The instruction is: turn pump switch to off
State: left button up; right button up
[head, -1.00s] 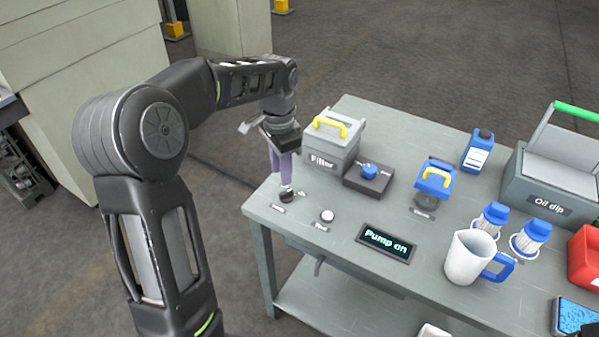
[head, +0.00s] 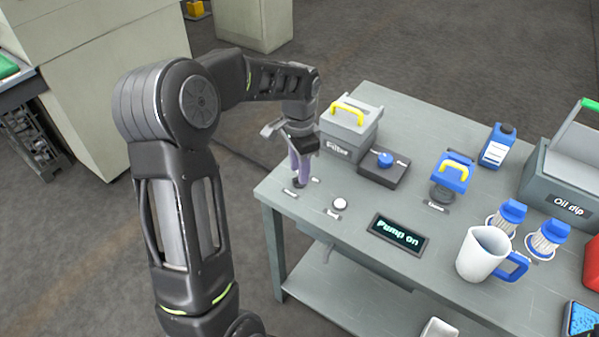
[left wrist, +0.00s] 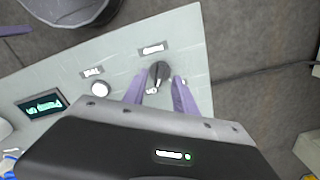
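The pump switch is a dark round knob (left wrist: 158,73) with a light pointer line, near the table's corner in the left wrist view. In the head view it is hidden behind my fingers. My left gripper (head: 299,178) has purple fingers pointing down at that spot. In the left wrist view the left gripper (left wrist: 160,84) is open, with one finger on each side of the knob. I cannot tell whether they touch it. The display (head: 398,231) reads "Pump on". My right gripper is not in view.
A white round button (head: 340,204) is close beside the switch. Behind stand a grey filter box (head: 348,133) with a yellow handle and a dark box with a blue knob (head: 385,159). A white mug (head: 478,257) and an oil dip box (head: 565,190) are farther right.

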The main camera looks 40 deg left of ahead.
pick_arm(q)
jog(key=shift+f, duration=0.95)
jog(key=shift+c, duration=0.4)
grip_shut()
